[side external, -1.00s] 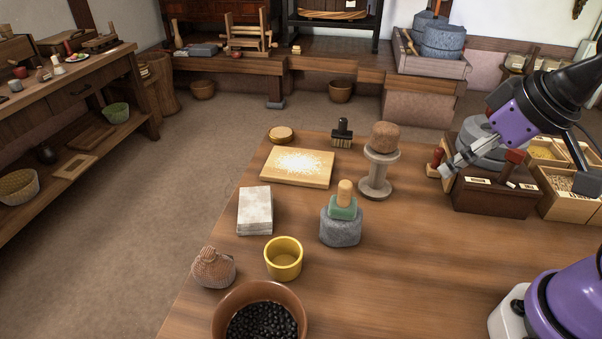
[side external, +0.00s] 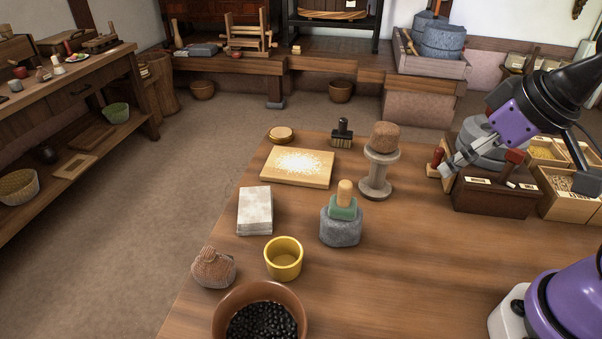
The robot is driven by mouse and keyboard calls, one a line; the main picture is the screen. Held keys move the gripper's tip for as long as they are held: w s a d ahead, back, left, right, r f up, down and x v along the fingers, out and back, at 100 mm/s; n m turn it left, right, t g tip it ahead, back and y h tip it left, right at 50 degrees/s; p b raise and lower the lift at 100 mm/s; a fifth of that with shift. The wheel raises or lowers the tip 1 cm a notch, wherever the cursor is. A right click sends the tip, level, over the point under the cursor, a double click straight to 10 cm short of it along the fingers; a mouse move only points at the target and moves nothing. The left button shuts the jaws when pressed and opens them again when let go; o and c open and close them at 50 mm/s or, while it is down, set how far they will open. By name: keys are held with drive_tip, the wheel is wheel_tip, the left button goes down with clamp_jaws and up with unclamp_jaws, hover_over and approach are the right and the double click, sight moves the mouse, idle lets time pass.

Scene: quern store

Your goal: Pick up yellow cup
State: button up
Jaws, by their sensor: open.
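The yellow cup (side external: 284,265) stands upright on the wooden table (side external: 420,270), near its left edge. Its inside looks empty. My gripper (side external: 446,168) is open at the upper right, in front of the dark wooden box and the grey millstone. It is far to the right of and behind the cup, and nothing shows between its fingers.
A brown bowl of black beans (side external: 262,322) stands just in front of the cup. A woven pouch (side external: 213,268) is left, white paper stack (side external: 255,211) behind, grey stone mortar (side external: 341,231) to the right. A stand with a cork-like top (side external: 376,178) is farther back. The table's right middle is clear.

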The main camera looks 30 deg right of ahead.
drive_tip(key=n+g, duration=0.3)
drive_tip(key=g, duration=0.1)
hover_over(283, 264)
drive_tip(key=s, duration=0.1)
drive_tip(key=f, duration=1)
drive_tip(key=shift+d+f, duration=0.1)
drive_tip(key=shift+d, duration=0.2)
drive_tip(key=f, duration=0.6)
drive_tip(key=shift+w+a, duration=0.25)
drive_tip(key=shift+w, duration=0.05)
drive_tip(key=c, duration=1.2)
